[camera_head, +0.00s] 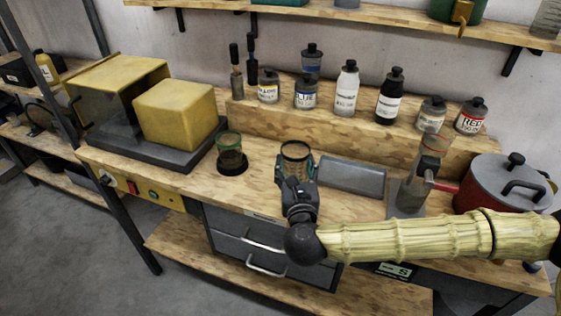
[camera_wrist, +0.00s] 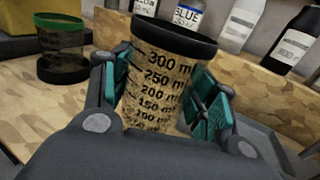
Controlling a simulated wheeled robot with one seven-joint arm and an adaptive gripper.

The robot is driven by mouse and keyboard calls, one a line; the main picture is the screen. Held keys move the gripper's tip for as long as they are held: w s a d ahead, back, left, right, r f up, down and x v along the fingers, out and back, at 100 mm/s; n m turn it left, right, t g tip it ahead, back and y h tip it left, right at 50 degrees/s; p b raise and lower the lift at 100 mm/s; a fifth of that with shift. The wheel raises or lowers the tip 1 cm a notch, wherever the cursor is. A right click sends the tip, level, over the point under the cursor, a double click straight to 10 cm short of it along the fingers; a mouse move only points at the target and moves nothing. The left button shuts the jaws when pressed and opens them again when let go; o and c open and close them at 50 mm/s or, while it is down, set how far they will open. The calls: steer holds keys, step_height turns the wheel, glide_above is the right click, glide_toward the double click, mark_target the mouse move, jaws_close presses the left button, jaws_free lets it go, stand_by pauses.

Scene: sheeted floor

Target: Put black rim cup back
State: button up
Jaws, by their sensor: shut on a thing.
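The black rim cup (camera_wrist: 160,75) is a clear beaker with a dark rim and printed millilitre marks. My gripper (camera_wrist: 165,90) is shut on it, with a teal finger pad on each side. The cup looks slightly tilted in the wrist view. In the head view the cup (camera_head: 296,157) is at the far end of my gripper (camera_head: 297,180), over the front middle of the bench. Its base is hidden, so I cannot tell whether it touches the bench.
A green rim cup (camera_head: 231,150) stands to the left on a dark round spot. A grey tray (camera_head: 352,178) lies right of the held cup. Several bottles (camera_head: 346,90) stand on the wooden step behind. A red pot (camera_head: 500,183) is at the right.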

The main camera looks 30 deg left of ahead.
steer(key=a, duration=0.2)
steer(key=w+a+p, duration=0.1)
steer(key=a, duration=0.1)
steer(key=w+a, duration=0.1)
steer(key=a, duration=0.1)
steer(key=shift+w+a+f, duration=0.15)
steer(key=shift+w+f, duration=0.1)
steer(key=shift+f, duration=0.15)
steer(key=shift+f+p, duration=0.85)
steer(key=shift+f, duration=0.85)
steer(key=shift+f+b, duration=0.2)
steer(key=shift+b, duration=0.1)
steer(key=o, duration=1.1)
steer(key=shift+r, duration=0.1)
steer(key=shift+r+p, duration=0.25)
steer(key=shift+p, duration=0.1)
steer(key=b+v, duration=0.3)
steer(key=v, duration=0.9)
